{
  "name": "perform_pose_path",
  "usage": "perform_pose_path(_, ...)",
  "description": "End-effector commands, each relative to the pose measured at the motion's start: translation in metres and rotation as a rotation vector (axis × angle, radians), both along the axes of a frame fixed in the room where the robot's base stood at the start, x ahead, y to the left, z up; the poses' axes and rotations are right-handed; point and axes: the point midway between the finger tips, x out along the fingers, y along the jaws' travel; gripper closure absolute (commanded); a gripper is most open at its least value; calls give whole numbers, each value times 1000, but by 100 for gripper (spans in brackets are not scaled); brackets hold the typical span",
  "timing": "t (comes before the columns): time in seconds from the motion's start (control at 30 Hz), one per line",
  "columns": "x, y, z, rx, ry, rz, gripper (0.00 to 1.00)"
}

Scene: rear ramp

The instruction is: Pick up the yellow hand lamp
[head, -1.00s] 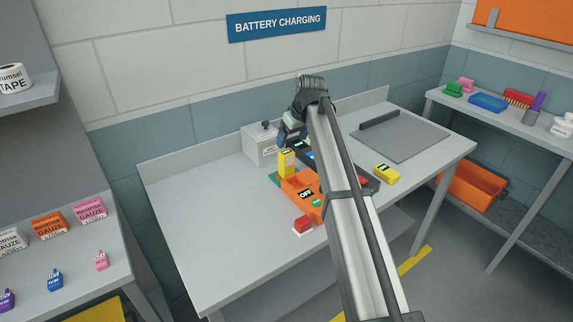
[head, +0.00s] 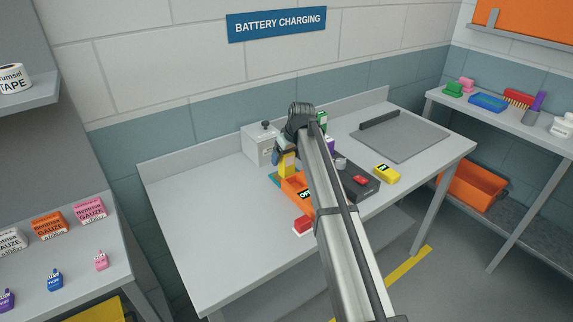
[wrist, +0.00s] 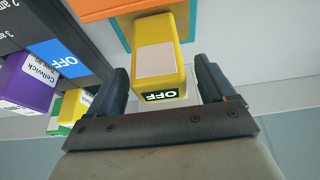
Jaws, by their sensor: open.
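The yellow hand lamp (head: 288,168) stands upright on the bench, on a teal patch beside an orange unit. In the wrist view the lamp (wrist: 160,60) is a yellow block with a pale panel and an "OFF" label. My gripper (wrist: 163,80) is open, with one dark finger on each side of the lamp and visible gaps between. In the head view my gripper (head: 284,152) is at the lamp's upper part and hides some of it. A second yellow block (head: 386,174) with a dark label lies on the bench to the right.
The orange unit (head: 295,188) and a dark charger (head: 360,182) sit close to the lamp. A grey box (head: 259,146) stands behind left. In the wrist view a purple carton (wrist: 28,82) is near the left finger. The bench's left part (head: 210,215) is clear.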

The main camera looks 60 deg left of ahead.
Motion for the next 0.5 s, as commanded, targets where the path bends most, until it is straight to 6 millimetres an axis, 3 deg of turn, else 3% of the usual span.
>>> perform_pose_path(0.1,0,0,0,0,0,0,19)
perform_pose_path(0.5,0,0,1,0,0,0,57)
